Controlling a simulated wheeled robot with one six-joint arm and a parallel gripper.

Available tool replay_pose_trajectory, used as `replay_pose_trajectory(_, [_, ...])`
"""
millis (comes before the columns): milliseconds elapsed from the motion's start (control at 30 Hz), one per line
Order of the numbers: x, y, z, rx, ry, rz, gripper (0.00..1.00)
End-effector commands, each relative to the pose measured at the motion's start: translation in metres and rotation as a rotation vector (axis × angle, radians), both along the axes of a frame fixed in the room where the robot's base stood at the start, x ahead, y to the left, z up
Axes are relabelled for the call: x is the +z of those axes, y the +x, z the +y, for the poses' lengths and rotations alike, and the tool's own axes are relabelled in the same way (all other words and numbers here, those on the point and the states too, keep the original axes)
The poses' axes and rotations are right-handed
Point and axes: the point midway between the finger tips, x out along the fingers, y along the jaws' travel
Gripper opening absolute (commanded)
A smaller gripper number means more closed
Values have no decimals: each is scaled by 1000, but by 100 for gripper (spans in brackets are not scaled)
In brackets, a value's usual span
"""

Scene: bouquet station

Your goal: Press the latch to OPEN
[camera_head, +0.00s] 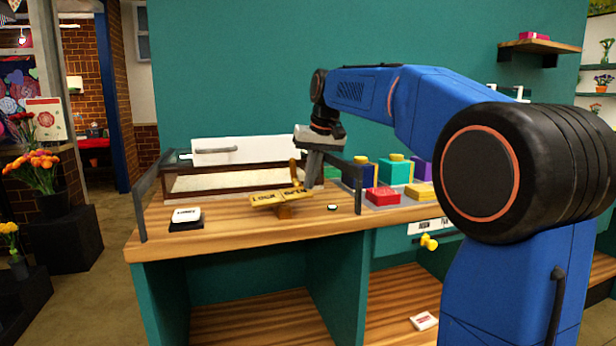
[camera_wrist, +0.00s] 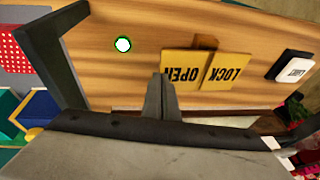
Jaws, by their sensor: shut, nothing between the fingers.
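The latch is a yellow rocker plate (camera_head: 265,200) on a small wooden block on the bench top. In the wrist view it shows an OPEN half (camera_wrist: 179,66) beside a LOCK half (camera_wrist: 222,70). In the head view, its OPEN end at the right looks higher than its LOCK end. My gripper (camera_head: 312,183) is shut and empty, pointing down by the OPEN end. In the wrist view the shut fingertips (camera_wrist: 161,80) are close beside the OPEN half's edge; whether they touch it I cannot tell.
A long box with a white lid (camera_head: 240,150) stands behind the latch. A dark bench rail (camera_head: 358,190) stands to the right, before several coloured blocks. A small round button (camera_head: 332,208) lies right of the latch. A white label on a black base (camera_head: 186,215) is at left.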

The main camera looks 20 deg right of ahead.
Motion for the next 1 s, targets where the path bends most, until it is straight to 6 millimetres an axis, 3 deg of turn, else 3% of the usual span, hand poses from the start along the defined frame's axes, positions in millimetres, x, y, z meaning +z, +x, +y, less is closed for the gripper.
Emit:
replay_pose_trajectory(300, [-19, 0, -10, -5, 201, -6, 0])
replay_pose_trajectory(1000, [-30, 0, -12, 0, 193, -6, 0])
